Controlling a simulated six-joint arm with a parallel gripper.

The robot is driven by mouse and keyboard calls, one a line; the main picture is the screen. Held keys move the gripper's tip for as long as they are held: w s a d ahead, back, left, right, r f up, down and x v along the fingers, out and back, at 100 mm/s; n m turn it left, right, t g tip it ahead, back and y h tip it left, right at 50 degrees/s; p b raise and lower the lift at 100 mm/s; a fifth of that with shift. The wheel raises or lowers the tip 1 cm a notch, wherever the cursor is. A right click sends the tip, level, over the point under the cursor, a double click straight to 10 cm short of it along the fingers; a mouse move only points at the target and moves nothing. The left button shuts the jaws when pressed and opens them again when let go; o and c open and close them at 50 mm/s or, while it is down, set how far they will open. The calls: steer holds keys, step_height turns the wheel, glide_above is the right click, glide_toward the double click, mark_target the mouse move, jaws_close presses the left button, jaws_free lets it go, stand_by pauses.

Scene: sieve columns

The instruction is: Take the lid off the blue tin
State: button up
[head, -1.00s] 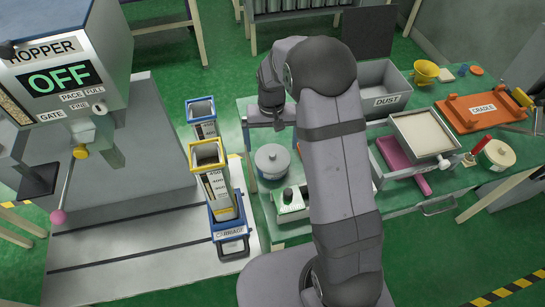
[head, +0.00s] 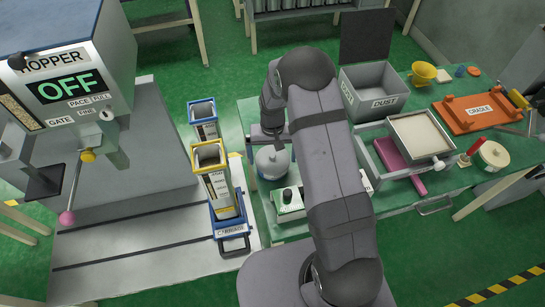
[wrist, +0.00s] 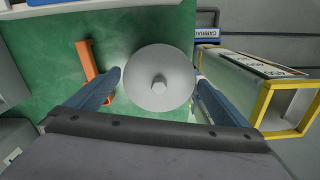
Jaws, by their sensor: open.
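The tin (head: 272,168) stands on the green table in the head view, under my gripper (head: 270,137). Its round grey lid (wrist: 147,90) has a small knob (wrist: 158,84) in the middle. In the wrist view the lid lies between the two blue fingers of my open gripper (wrist: 157,84), nearer the right finger. The lid is on the tin, and it hides the tin's body in the wrist view. I cannot tell whether a finger touches the lid.
The yellow-rimmed column (head: 215,182) stands on the carriage left of the tin, close to the right finger in the wrist view. A green and white box (head: 290,203) is in front of the tin. An orange piece (wrist: 88,62) lies beside the left finger. The dust bin (head: 372,95) is farther right.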

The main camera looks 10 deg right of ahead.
mark_target(273, 157)
steer(key=c, duration=0.7)
steer(key=shift+r+b, duration=1.6)
steer(key=shift+r, duration=3.45)
